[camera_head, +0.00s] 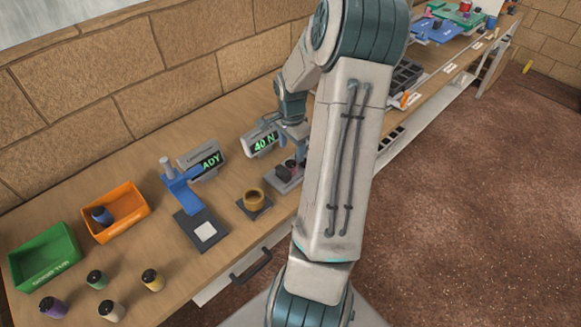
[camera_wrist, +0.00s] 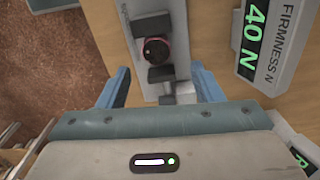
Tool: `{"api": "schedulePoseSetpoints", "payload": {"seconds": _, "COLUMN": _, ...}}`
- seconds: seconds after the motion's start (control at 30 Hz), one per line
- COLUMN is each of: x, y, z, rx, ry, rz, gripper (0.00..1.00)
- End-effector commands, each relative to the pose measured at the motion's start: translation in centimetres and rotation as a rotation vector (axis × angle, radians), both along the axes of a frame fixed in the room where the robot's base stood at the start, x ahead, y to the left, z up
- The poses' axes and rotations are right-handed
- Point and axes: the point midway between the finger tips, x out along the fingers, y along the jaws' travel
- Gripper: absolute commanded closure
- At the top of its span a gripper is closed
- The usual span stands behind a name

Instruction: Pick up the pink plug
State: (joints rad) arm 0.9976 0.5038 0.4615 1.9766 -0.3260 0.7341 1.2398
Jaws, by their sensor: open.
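The pink plug (camera_wrist: 157,50) shows in the wrist view as a dark round top with a pink rim. It sits on the grey tester plate (camera_wrist: 135,20), between two dark blocks. My gripper (camera_wrist: 161,86) is open, with one blue finger to each side of the tester plate. Nothing is held between the fingers. The plug lies a little above the fingertip line in the picture. In the head view my arm hides much of this area, and the tester (camera_head: 285,178) shows only in part beside it.
A firmness display (camera_wrist: 268,35) reading 40 N stands close to the right of the fingers. In the head view, a blue press (camera_head: 182,188), a brown ring (camera_head: 254,200), an orange bin (camera_head: 115,212), a green bin (camera_head: 45,257) and several loose plugs (camera_head: 152,279) stand to the left.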

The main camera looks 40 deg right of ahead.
Motion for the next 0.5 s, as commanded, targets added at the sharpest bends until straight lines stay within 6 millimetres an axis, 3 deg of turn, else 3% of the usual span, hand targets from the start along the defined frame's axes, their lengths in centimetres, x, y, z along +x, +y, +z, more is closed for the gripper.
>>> {"api": "schedulePoseSetpoints", "payload": {"seconds": 0.5, "x": -0.5, "y": 0.4, "z": -5.0, "rx": 0.003, "ry": 0.002, "rz": 0.001, "gripper": 0.40}}
